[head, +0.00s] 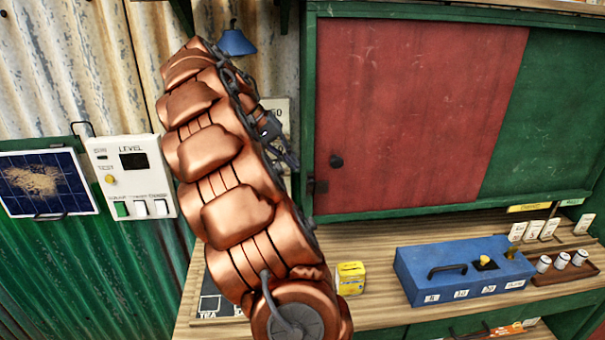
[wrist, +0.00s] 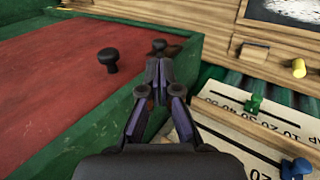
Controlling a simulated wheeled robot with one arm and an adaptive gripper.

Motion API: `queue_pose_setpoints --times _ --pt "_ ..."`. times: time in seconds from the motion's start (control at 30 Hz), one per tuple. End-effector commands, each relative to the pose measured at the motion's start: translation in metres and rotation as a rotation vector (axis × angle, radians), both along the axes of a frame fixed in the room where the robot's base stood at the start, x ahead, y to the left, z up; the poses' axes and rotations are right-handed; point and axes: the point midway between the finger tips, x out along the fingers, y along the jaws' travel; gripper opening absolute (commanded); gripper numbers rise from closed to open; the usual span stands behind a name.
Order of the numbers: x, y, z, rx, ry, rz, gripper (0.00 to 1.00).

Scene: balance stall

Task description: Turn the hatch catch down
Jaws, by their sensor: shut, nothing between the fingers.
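The red hatch panel (head: 415,110) is set in a green frame, and a black round knob (head: 336,160) stands near its lower left corner. The dark catch (head: 317,186) sits on the frame just left of and below that knob. In the wrist view, the red panel (wrist: 45,85) and its knob (wrist: 108,60) are at left. A dark rounded piece, seemingly the catch (wrist: 159,46), shows just beyond my fingertips, partly hidden by them. My gripper (wrist: 159,74) is shut and empty, close to that piece; I cannot tell whether they touch. Its angle is unclear.
A counter below holds a blue box (head: 462,270) and a yellow tin (head: 350,278). A white switch panel (head: 133,177) is on the left wall.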

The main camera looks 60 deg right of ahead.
Motion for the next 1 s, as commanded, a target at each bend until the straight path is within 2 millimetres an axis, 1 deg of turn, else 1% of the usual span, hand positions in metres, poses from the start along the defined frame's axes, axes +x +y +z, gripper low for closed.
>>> queue_pose_setpoints --times 0.3,0.6,1.0 --pt "-0.015 -0.009 -0.020 0.000 0.003 -0.003 0.00" --pt "-0.022 -0.016 -0.037 0.001 0.001 -0.003 0.00" --pt "-0.023 -0.017 -0.040 0.000 -0.002 0.000 0.00"
